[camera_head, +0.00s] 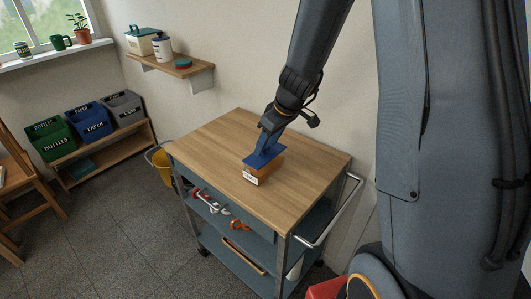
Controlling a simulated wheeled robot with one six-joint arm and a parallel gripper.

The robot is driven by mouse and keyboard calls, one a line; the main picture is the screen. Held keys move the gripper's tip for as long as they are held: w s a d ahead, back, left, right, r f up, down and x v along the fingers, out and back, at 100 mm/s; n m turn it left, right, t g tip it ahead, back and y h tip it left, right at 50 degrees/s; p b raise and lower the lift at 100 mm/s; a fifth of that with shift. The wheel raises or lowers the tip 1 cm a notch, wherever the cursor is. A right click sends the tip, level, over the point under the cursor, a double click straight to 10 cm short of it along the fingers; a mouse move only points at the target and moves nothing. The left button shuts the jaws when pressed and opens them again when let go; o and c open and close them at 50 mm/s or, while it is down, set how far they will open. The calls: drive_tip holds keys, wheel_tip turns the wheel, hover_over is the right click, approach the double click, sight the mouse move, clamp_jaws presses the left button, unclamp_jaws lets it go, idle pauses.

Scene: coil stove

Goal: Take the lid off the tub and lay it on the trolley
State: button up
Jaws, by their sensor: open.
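A small orange-brown tub (268,172) with a white label on its front stands on the wooden top of the trolley (215,150), near the middle. A blue lid (254,160) sits over the tub's top; whether it is seated flat or loose is hard to tell. My gripper (268,148) comes down from above and is right at the lid. Its jaws are open. The fingertips are small and partly merge with the blue lid, so contact cannot be told. My gripper hides part of the lid's far side.
The trolley top is bare around the tub. A metal handle (335,212) runs along the trolley's right side. Lower shelves hold red and orange items. A yellow bucket (160,168) stands to the left. A wall shelf (182,67) with containers and several labelled bins are further back.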

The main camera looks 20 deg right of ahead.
drive_tip(key=c, duration=1.1)
drive_tip(key=shift+c, duration=0.2)
drive_tip(key=shift+r, duration=0.15)
